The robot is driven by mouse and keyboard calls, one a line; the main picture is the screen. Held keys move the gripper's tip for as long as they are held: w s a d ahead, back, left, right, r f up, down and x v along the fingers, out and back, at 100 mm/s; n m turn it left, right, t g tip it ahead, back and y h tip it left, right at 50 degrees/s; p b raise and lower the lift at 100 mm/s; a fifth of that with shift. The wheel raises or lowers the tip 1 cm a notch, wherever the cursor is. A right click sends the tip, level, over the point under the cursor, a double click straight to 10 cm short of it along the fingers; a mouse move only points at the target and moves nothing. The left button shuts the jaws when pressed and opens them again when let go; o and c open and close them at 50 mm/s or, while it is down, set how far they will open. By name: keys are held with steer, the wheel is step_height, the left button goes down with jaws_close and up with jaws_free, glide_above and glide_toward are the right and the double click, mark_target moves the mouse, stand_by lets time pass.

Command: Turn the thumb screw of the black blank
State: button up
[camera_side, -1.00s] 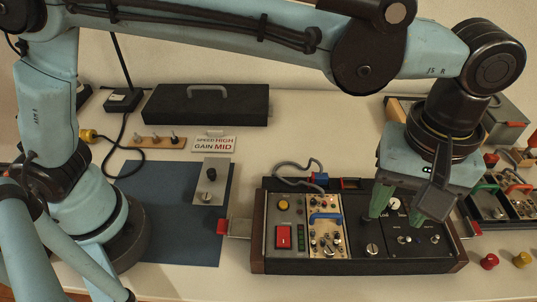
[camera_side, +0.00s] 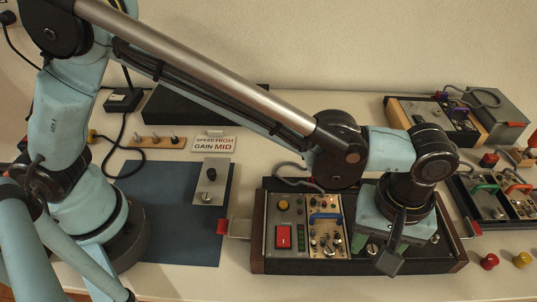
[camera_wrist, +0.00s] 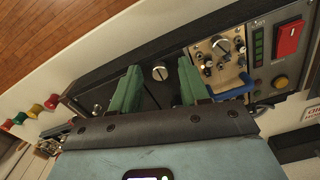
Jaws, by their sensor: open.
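The black blank (camera_wrist: 150,90) is a plain dark panel in the wood-sided case. Its silver slotted thumb screw (camera_wrist: 160,73) shows in the wrist view between my two green fingers. My gripper (camera_wrist: 159,68) is open, with one finger on each side of the screw in the picture and nothing held. I cannot tell how far the fingertips are above the panel. In the side view my gripper (camera_side: 384,246) points down over the right half of the case and covers much of the blank. The screw (camera_side: 372,249) shows there beside the fingers.
Left of the blank in the side view is a beige module with a blue handle (camera_side: 325,217), then a grey module with a red switch (camera_side: 284,237). A second case (camera_side: 495,205) stands at right. A sign (camera_side: 214,143) reads SPEED HIGH, GAIN MID.

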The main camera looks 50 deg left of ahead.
steer(key=shift+c, duration=0.3)
jaws_close()
